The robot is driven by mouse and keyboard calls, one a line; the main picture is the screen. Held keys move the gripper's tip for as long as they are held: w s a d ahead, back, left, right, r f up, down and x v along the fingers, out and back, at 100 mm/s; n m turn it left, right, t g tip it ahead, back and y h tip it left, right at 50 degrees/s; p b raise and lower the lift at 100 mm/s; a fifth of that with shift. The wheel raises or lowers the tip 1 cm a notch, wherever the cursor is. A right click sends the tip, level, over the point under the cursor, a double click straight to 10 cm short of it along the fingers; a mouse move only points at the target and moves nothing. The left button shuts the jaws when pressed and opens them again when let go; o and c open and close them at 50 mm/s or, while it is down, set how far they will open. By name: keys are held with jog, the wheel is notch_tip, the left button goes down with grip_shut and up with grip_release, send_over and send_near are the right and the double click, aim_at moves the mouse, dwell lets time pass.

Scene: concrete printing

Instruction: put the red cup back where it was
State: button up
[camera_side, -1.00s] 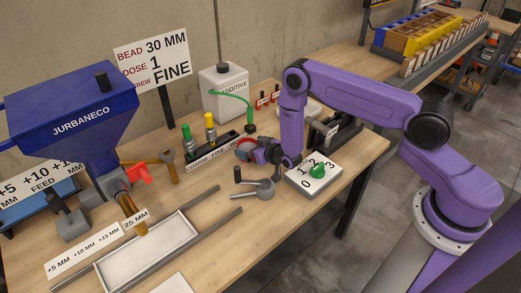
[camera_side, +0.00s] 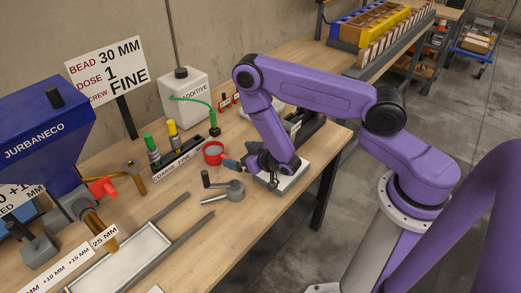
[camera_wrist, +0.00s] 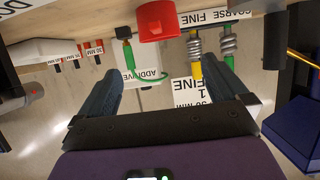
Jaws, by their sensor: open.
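The red cup (camera_side: 213,154) stands upright on the wooden table in the side view, right of the coarse/fine screw holder (camera_side: 178,162). In the wrist view the red cup (camera_wrist: 160,24) shows at the top, beyond the fingertips. My gripper (camera_side: 234,164) is just right of the cup, low over the table, with a small gap between them. In the wrist view my gripper (camera_wrist: 163,76) has its two fingers wide apart with nothing between them.
A grey crank handle (camera_side: 228,190) lies in front of the cup. The white additive bottle (camera_side: 183,98) with a green hose stands behind. The white dial block (camera_side: 291,181) is mostly hidden under my arm. A metal tray (camera_side: 148,236) lies at front left.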

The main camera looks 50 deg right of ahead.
jog(key=s+a+r+n+g+y, duration=0.4)
jog(key=s+a+r+n+g, duration=0.2)
jog(key=s+a+r+g, duration=0.5)
jog(key=s+d+r+n+g+h, duration=0.1)
jog(key=s+d+r+n, duration=0.2)
jog(key=s+r, duration=0.3)
jog(key=s+d+r+n+g+h, duration=0.1)
jog(key=s+d+r, duration=0.4)
jog(key=s, duration=1)
notch_tip(320, 180, up, 2)
jog(key=n+h, duration=0.1)
jog(key=n, duration=0.1)
jog(key=shift+d+r+n+h, duration=0.25)
jog(key=shift+d+n+h, duration=0.05)
jog(key=shift+d, duration=0.1)
